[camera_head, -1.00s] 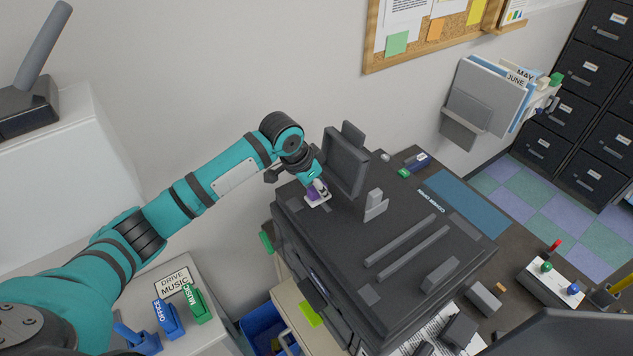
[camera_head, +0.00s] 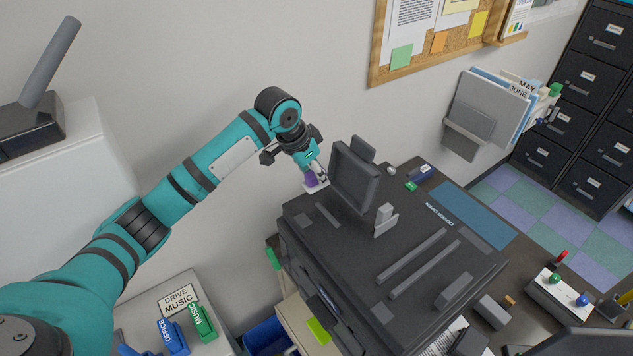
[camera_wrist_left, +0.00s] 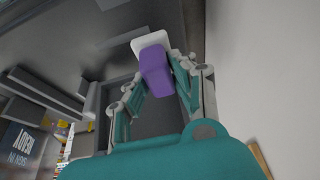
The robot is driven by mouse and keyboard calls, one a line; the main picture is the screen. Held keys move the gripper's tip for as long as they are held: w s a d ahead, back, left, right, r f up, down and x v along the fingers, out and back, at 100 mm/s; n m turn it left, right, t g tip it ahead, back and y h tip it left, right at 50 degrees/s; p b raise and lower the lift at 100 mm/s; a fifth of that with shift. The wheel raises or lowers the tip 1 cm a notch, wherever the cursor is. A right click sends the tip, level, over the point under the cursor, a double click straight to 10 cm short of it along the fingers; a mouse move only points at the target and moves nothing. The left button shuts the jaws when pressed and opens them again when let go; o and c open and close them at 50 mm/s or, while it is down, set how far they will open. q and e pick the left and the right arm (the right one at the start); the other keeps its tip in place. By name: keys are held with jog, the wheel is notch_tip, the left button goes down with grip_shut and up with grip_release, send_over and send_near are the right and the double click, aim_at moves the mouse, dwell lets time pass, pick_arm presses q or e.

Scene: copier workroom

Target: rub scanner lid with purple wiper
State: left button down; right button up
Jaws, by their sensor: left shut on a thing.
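My left gripper (camera_head: 318,176) is shut on the purple wiper (camera_head: 311,179), at the back left corner of the black scanner lid (camera_head: 345,251). The wiper has a purple grip and a white pad; in the left wrist view the purple grip (camera_wrist_left: 157,72) sits between the fingers, with the white pad (camera_wrist_left: 150,41) beyond. The pad is at the lid's back edge; I cannot tell whether it touches the surface. My right gripper is not in view.
An upright dark panel (camera_head: 354,176) and a small grey bracket (camera_head: 385,219) stand on the lid close right of the gripper. Two raised bars (camera_head: 411,264) cross the lid further right. The wall is close behind.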

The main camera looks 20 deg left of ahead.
pick_arm(q)
jog(key=shift+w+a+r, duration=0.15)
jog(key=shift+r, duration=1)
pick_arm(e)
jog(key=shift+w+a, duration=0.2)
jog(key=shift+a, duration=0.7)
